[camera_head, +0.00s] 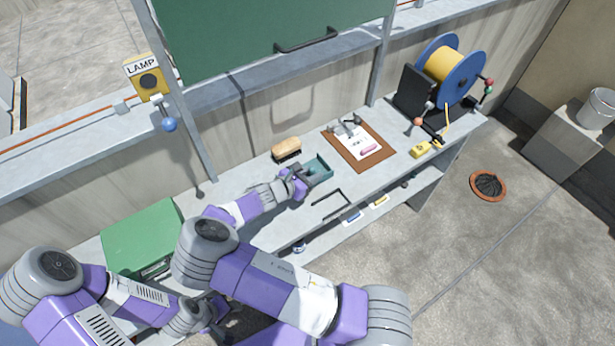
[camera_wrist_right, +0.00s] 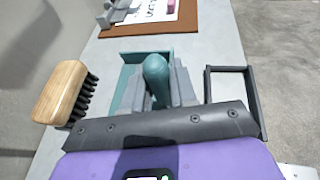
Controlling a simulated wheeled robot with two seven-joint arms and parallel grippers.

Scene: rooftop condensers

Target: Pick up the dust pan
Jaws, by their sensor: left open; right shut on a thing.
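The teal dust pan (camera_head: 321,167) lies on the grey workbench, between the brush and the bench's front edge. My right gripper (camera_head: 303,181) reaches it from the left and is shut on its handle. In the right wrist view the rounded teal handle (camera_wrist_right: 155,72) stands between the fingers, with the pan's walls showing beyond and to the left; the fingers hide part of the pan. Whether the pan touches the bench cannot be told. My left gripper (camera_head: 217,316) is open at the lower left, far from the dust pan.
A wooden brush (camera_head: 286,147) lies close behind the pan. A clipboard (camera_head: 375,160) lies to the right, then a yellow-cored blue reel (camera_head: 447,66). A dark rectangular frame (camera_head: 330,205) is at the front edge. A green box (camera_head: 142,232) stands left. A lower shelf runs below.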

